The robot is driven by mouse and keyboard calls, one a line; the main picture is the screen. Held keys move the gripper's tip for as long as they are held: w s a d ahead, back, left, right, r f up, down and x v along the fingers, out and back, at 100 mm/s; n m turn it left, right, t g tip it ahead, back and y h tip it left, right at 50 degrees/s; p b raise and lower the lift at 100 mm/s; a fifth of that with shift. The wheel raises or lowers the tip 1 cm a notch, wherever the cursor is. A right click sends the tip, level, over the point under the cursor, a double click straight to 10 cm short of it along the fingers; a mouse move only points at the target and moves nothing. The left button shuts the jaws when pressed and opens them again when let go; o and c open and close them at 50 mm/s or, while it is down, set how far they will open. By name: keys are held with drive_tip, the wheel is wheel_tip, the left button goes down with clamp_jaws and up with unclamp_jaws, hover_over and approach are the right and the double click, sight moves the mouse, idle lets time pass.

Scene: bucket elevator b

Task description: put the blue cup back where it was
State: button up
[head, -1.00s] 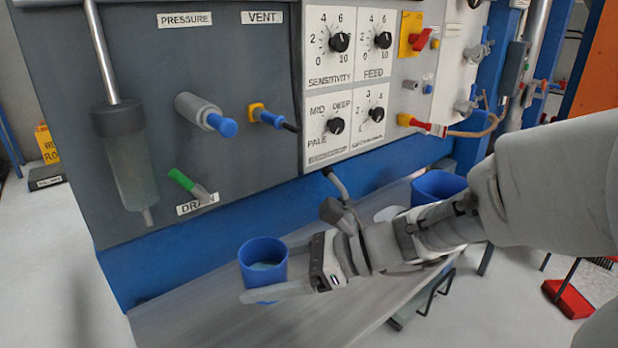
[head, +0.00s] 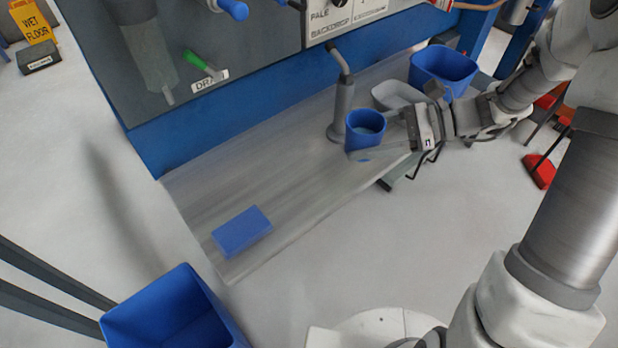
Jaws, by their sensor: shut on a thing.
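The cup is at the right part of the grey shelf (head: 300,180), just right of a grey upright post (head: 341,110). I cannot tell whether the cup's base touches the shelf.
A pale dish (head: 396,94) and a blue bin (head: 443,68) stand behind my gripper. A flat blue block (head: 242,231) lies on the shelf's left front. Another blue bin (head: 170,312) is at lower left. The shelf between post and block is clear.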

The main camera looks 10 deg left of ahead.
drive_tip(key=shift+s+a+f, duration=0.1)
drive_tip(key=shift+a+f, duration=0.1)
drive_tip(key=shift+f, duration=0.1)
drive_tip(key=b, duration=0.3)
hover_over(303, 184)
wheel_tip(303, 184, down, 7)
drive_tip(key=shift+r, duration=0.15)
drive_tip(key=shift+f+b, duration=0.8)
drive_tip(key=shift+f, duration=1.1)
drive_tip(key=shift+f, duration=0.15)
drive_tip(key=o, duration=1.3)
